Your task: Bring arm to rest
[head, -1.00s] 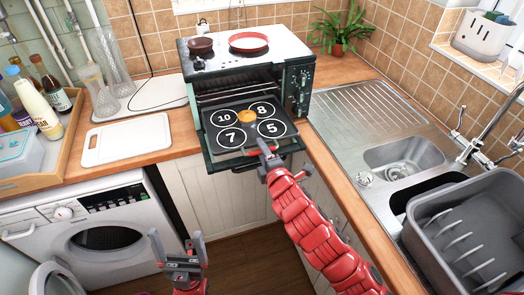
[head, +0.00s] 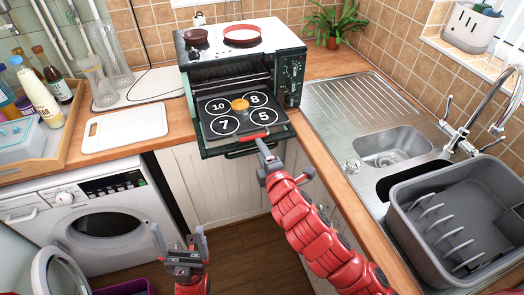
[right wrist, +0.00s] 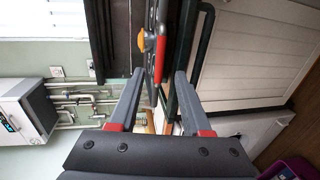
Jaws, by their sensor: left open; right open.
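The small oven (head: 291,78) stands on the counter with its door (head: 215,151) folded down. A dark tray (head: 211,108) marked with numbered circles extends from the opening. A round orange-yellow piece (head: 239,104) sits on it and also shows in the right wrist view (right wrist: 141,40). The tray's red handle (head: 255,137) is at its front edge. My right gripper (head: 262,148) is open just in front of the handle; in the right wrist view the handle (right wrist: 160,60) lies beyond the spread fingers (right wrist: 156,85). My left gripper (head: 184,245) is open and empty, low before the cabinets.
The washing machine (head: 100,215) at left has its round door (head: 60,275) open. A white cutting board (head: 125,130) and a bottle tray (head: 62,145) lie on the left counter. The sink (head: 392,145) and grey dish rack (head: 465,215) are at right.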

